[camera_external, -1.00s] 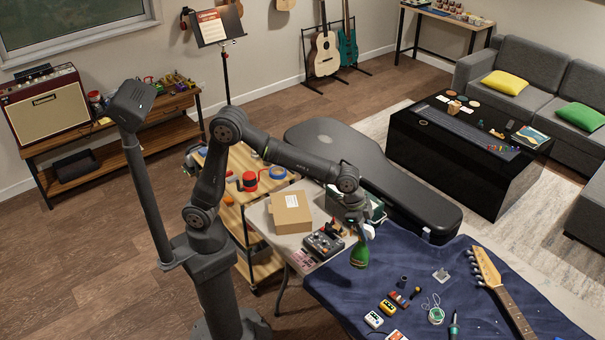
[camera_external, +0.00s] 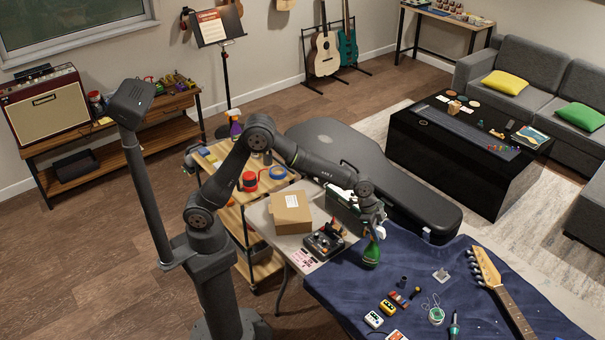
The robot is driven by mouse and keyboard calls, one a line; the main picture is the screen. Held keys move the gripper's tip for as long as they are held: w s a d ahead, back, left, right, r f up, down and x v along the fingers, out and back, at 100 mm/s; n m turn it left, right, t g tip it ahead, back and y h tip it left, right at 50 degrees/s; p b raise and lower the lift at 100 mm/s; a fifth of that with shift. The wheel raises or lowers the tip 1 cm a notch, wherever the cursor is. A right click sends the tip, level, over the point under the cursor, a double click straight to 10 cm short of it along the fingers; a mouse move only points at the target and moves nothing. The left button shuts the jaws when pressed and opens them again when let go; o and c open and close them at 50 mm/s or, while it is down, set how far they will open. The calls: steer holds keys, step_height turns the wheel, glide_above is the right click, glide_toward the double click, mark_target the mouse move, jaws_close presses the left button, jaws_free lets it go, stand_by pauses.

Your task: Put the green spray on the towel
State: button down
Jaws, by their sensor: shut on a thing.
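The green spray (camera_external: 371,255) is a green bottle with a light-coloured top. My gripper (camera_external: 377,231) is shut on its upper part and holds it roughly upright. It appears over the far left part of the dark blue towel (camera_external: 345,283), which covers the near table. I cannot tell whether the bottle's base touches the cloth. The gripper's fingers are small and partly hidden in this view.
On the towel are a guitar neck (camera_external: 505,290), yellow pedals (camera_external: 388,306), a solder spool (camera_external: 436,315) and a screwdriver (camera_external: 454,325). A dark mixer-like device (camera_external: 324,243) and a cardboard box (camera_external: 291,212) stand left of the bottle. A guitar case (camera_external: 400,190) lies behind.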

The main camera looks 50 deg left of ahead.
steer(key=shift+f, duration=1.75)
steer(key=c, duration=1.1)
jaws_free()
steer(key=v, duration=1.2)
